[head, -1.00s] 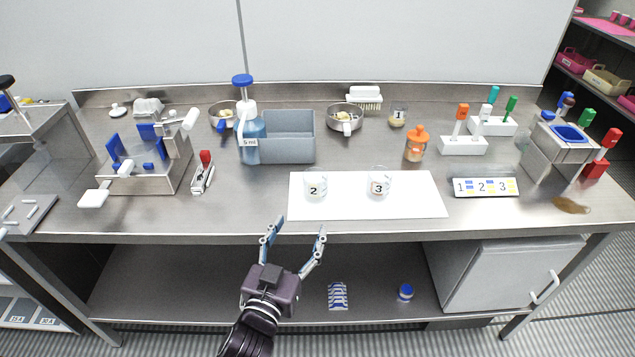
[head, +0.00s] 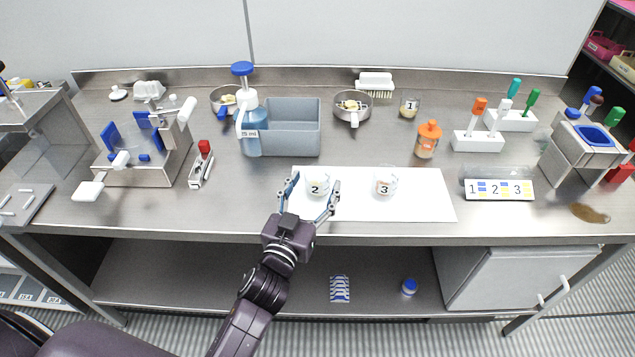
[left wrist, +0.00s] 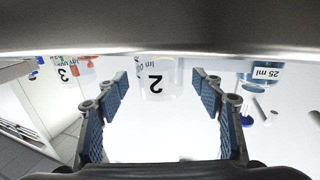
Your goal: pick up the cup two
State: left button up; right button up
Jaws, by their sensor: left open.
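Cup two (head: 316,187) is a small clear cup with a white label reading 2. It stands upright on the left part of a white mat (head: 425,208). My left gripper (head: 310,200) is open, its two fingers on either side of the cup at the mat's front left. In the left wrist view, cup two (left wrist: 156,79) sits between and beyond the blue-padded fingers (left wrist: 160,110), with a gap on both sides. I cannot tell how deep it is between them. My right gripper is not in view.
Cup three (head: 385,184) stands on the mat to the right. Cup one (head: 409,107) is further back. A grey bin (head: 292,135) and a blue pump bottle (head: 250,138) stand behind the mat. A red-topped device (head: 202,165) is at the left. The mat's front right is clear.

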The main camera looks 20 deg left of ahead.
pick_arm(q)
jog(key=shift+w, duration=1.3)
jog(key=c, duration=1.3)
jog(key=shift+r, duration=0.1)
